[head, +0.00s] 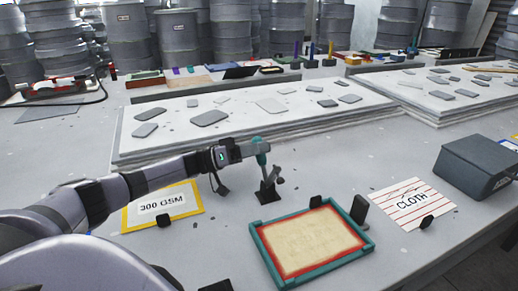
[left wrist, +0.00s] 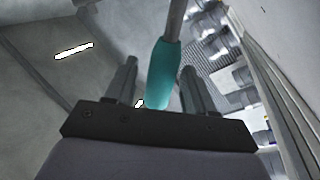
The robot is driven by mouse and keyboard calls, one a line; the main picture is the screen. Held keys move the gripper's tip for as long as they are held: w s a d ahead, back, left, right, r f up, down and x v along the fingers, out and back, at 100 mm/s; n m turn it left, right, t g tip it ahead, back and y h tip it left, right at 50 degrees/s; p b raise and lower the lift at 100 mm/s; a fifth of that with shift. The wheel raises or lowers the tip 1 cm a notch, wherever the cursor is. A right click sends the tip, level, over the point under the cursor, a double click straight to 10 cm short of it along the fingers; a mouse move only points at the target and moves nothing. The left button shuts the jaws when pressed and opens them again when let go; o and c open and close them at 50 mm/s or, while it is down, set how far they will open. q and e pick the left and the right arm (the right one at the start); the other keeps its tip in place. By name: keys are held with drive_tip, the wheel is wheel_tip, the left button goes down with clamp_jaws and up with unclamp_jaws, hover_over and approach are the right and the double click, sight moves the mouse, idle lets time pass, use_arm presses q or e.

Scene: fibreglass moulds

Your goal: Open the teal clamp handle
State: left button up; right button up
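The clamp has a teal handle (head: 262,147), which stands up from a dark metal base (head: 268,190) on the grey table behind the framed mould. My left gripper (head: 254,149) reaches in from the left and is at the handle's height. In the left wrist view the teal handle (left wrist: 163,75) lies between the two fingers of my left gripper (left wrist: 158,78). The fingers are apart, with a gap visible on each side of the handle, narrower on the right. My right gripper is not in view.
A teal-and-red framed mould (head: 315,240) lies just in front of the clamp. A "CLOTH" card (head: 412,203) and a grey box (head: 478,167) are to the right. A white slab (head: 240,122) lies behind.

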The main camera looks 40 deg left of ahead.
use_arm(q)
drive_tip(key=shift+s+a+f, duration=0.15)
drive_tip(key=shift+s+a, duration=0.05)
drive_tip(key=shift+a, duration=0.05)
drive_tip(key=r+b+v, duration=0.2)
drive_tip(key=r+v, duration=0.1)
drive_tip(key=v, duration=1.1)
drive_tip(key=shift+s+a, duration=0.25)
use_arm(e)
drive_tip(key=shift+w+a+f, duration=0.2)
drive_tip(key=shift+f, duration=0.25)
